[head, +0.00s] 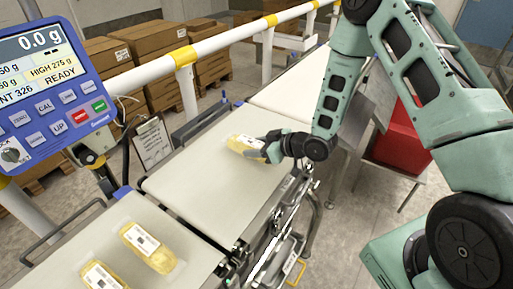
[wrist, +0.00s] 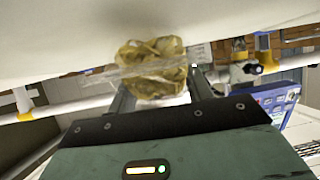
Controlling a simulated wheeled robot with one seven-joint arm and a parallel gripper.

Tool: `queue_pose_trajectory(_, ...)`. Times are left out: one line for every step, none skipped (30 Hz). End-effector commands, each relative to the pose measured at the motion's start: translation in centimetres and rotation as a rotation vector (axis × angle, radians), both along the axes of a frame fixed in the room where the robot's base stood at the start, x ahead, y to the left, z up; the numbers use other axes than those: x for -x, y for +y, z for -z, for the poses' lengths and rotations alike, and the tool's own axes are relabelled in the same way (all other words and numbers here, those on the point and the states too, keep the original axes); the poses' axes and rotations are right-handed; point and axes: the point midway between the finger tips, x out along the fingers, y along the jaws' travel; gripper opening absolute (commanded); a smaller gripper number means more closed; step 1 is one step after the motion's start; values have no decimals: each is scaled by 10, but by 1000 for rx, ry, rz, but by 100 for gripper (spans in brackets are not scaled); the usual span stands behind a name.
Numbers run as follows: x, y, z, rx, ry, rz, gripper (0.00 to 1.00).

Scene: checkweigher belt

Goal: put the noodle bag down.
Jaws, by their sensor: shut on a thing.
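The noodle bag (head: 246,145) is a yellowish clear packet with a pale label, over the middle belt section, toward its far right part. My gripper (head: 268,147) reaches in from the right and is shut on the bag's right end. In the wrist view the noodle bag (wrist: 152,68) shows crinkled between the two dark fingers of my gripper (wrist: 158,85), close to the pale belt surface (wrist: 60,40). I cannot tell whether the bag touches the belt (head: 190,185).
Two similar bags (head: 148,248) (head: 101,276) lie on the nearer belt section. A blue scale display (head: 45,85) reads 0.0 g and READY. A clipboard (head: 152,143) hangs at the belt's left side. A red bin (head: 400,140) stands at right. White and yellow rails run behind.

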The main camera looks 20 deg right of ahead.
Motion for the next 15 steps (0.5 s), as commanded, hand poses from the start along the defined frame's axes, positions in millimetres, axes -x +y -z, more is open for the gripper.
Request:
queue_pose_trajectory(0,0,4,0,0,0,21)
queue_pose_trajectory(0,0,7,0,0,0,21)
queue_pose_trajectory(0,0,9,0,0,0,21)
queue_pose_trajectory(0,0,10,0,-1,0,21)
queue_pose_trajectory(0,0,10,0,-2,0,21)
queue_pose_trajectory(0,0,10,0,-2,0,21)
queue_pose_trajectory(0,0,10,0,-2,0,21)
queue_pose_trajectory(0,0,10,0,-2,0,21)
queue_pose_trajectory(0,0,10,0,-2,0,21)
queue_pose_trajectory(0,0,10,0,-2,0,21)
queue_pose_trajectory(0,0,10,0,-2,0,21)
queue_pose_trajectory(0,0,11,0,-2,0,21)
queue_pose_trajectory(0,0,12,0,-2,0,21)
queue_pose_trajectory(0,0,13,0,-2,0,21)
queue_pose_trajectory(0,0,15,0,-2,0,21)
